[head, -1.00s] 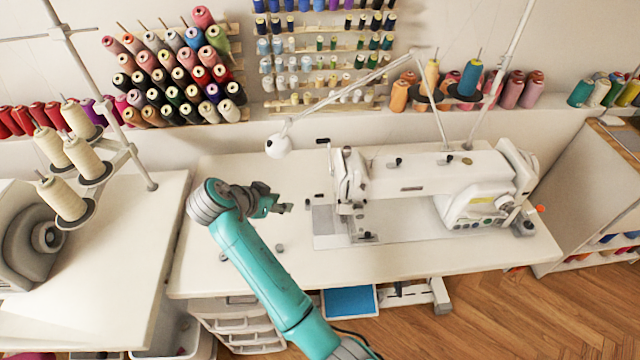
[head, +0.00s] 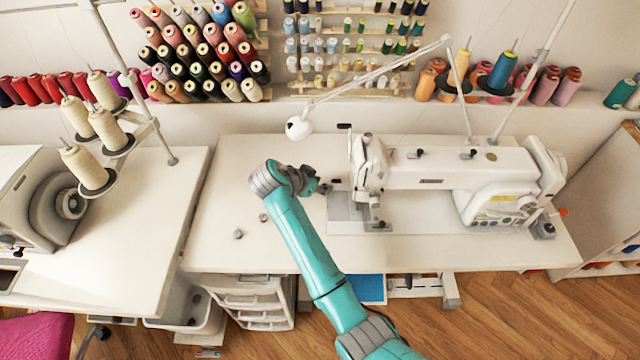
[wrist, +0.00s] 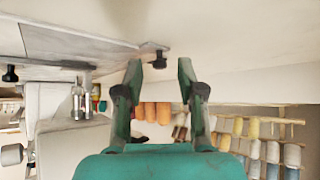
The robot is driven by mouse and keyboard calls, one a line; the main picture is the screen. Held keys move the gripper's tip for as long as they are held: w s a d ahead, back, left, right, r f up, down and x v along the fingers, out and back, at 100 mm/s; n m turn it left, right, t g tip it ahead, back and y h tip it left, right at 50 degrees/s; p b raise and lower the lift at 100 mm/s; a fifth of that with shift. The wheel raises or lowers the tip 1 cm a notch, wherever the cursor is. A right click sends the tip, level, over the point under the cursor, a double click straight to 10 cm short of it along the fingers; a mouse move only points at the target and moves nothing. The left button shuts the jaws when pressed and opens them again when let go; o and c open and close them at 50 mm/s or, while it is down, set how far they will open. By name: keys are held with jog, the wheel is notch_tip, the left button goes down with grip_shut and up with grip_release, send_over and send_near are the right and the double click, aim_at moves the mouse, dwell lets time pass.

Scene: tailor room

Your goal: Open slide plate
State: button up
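The white sewing machine (head: 440,172) stands on its white table. A grey metal plate (head: 347,212), which looks like the slide plate, lies flat at the left end of its bed, under and left of the needle head. In the wrist view, the picture is upside down and a grey plate (wrist: 70,45) shows at the upper left. A smaller flat piece (wrist: 150,46) with a dark knob (wrist: 160,62) shows beyond my fingertips. My gripper (head: 332,186) is open and empty beside the machine head, near the plate's far left corner. Contact with the plate cannot be told.
A white lamp head (head: 298,128) hangs behind my gripper. Small round parts (head: 238,233) sit on the table's left side. Thread racks (head: 205,55) line the wall. Another machine (head: 45,205) stands on the left table (head: 130,250). The tabletop left of my arm is mostly clear.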

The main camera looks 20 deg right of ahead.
grip_shut()
jog(key=shift+a, duration=0.1)
jog(key=a, duration=0.1)
jog(key=w+a, duration=0.1)
jog(key=a, duration=0.3)
jog(key=shift+w+a, duration=0.2)
jog(key=shift+w, duration=0.2)
grip_release()
